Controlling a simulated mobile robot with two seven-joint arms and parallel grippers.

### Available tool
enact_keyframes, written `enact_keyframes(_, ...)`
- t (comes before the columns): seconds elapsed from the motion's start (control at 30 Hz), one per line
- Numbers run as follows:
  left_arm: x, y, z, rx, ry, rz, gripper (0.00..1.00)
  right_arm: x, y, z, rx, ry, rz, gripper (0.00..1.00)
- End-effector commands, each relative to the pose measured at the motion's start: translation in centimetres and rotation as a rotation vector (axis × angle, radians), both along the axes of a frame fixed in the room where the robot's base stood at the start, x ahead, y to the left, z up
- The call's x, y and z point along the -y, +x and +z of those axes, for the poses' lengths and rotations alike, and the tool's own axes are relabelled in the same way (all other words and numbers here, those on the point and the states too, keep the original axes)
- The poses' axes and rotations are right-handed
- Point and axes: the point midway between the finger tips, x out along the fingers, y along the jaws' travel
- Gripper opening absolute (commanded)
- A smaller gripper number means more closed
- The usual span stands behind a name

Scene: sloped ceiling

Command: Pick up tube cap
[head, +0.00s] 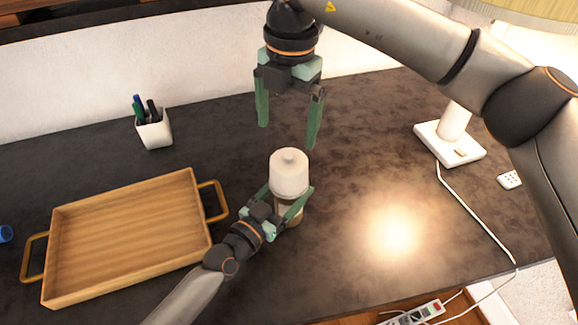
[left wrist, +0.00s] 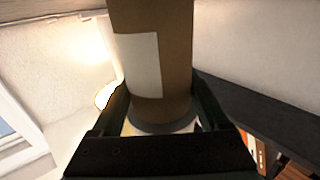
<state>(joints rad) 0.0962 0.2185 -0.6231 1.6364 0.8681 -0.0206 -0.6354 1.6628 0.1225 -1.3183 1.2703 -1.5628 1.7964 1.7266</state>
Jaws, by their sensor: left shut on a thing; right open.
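The tube cap (head: 289,172) is a white, wide cylinder with a small knob on top. It sits on the upright tube, whose body shows only partly beneath it in the head view. In the left wrist view the tube body (left wrist: 175,55) is brown with a white label. My left gripper (head: 287,200) is shut on the tube body, just below the cap, with one finger on each side. My right gripper (head: 287,134) is open and empty, pointing down above and behind the cap, apart from it.
A wooden tray (head: 125,238) with side handles lies empty at left. A white pen cup (head: 155,130) stands behind it. A lamp base (head: 437,145) with a cord stands at right. A blue object (head: 5,233) sits at the left edge. The dark tabletop (head: 350,120) is clear between.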

Motion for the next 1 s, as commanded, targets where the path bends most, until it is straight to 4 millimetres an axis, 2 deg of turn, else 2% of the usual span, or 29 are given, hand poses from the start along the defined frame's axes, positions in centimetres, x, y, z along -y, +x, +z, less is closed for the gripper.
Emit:
enact_keyframes(0.17, 0.0, 0.0, 0.0, -0.001, -0.001, 0.0, 0.21, -0.5, -0.3, 0.3, 0.1, -0.115, 0.079, 1.0)
enact_keyframes(0.5, 0.0, 0.0, 0.0, -0.001, -0.001, -0.001, 0.21, -0.1, 0.5, -4.9, 0.108, -0.126, 0.085, 1.0)
enact_keyframes(0.77, 0.0, 0.0, 0.0, -0.001, -0.001, -0.001, 0.21, 0.0, 0.8, -6.6, 0.107, -0.125, 0.084, 1.0)
enact_keyframes(1.0, 0.0, 0.0, 0.0, -0.001, -0.001, -0.001, 0.21, 0.4, 1.6, -9.8, 0.105, -0.124, 0.083, 1.0)
